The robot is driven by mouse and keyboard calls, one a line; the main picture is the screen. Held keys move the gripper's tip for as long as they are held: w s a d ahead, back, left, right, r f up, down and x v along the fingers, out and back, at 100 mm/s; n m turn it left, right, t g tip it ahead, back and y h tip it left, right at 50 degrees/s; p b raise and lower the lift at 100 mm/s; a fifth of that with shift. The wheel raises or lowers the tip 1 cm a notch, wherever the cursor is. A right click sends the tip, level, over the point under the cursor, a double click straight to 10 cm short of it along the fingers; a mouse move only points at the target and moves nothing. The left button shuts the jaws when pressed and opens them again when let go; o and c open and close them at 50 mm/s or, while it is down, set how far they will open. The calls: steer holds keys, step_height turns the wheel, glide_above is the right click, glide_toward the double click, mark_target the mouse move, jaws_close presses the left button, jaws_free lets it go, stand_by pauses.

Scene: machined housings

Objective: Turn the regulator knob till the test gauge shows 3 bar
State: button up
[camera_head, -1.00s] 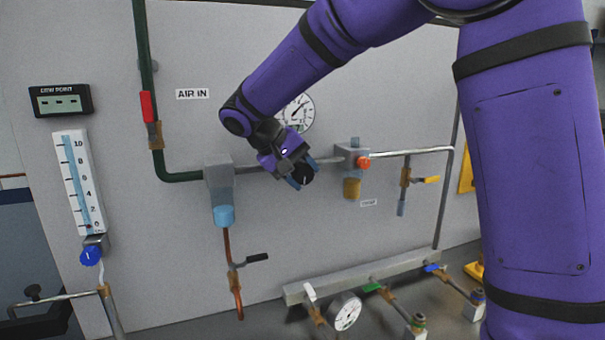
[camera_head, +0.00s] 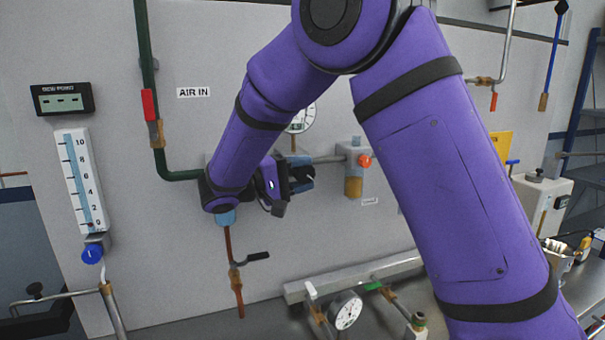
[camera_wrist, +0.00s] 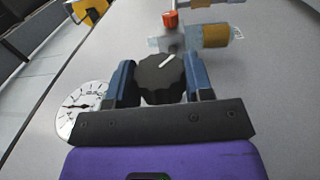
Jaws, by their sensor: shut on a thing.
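The black regulator knob (camera_wrist: 160,80) with a white pointer line sits between the two blue fingers of my gripper (camera_wrist: 163,85) in the wrist view. My gripper is shut on it. In the head view my gripper (camera_head: 300,176) comes in from the left, and the knob (camera_head: 309,172) shows only partly at its tip. A round white gauge (camera_head: 303,119) on the panel above is partly covered by my arm. It also shows beside my gripper in the wrist view (camera_wrist: 80,107), too small to read surely. Another white gauge (camera_head: 346,311) stands low at the bench manifold, its reading unclear.
A filter bowl with an orange-red knob (camera_head: 365,161) is just right of my gripper. A green pipe (camera_head: 143,60) and a black-handled valve (camera_head: 257,257) are to the left. The bench manifold (camera_head: 300,290) runs below. My arm hides much of the panel's right side.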

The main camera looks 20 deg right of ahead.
steer(key=h, duration=0.4)
steer(key=shift+a+f, duration=0.1)
steer(key=shift+f, duration=0.05)
steer(key=shift+h, duration=1)
steer(key=o, duration=0.9)
steer(key=shift+d, duration=0.2)
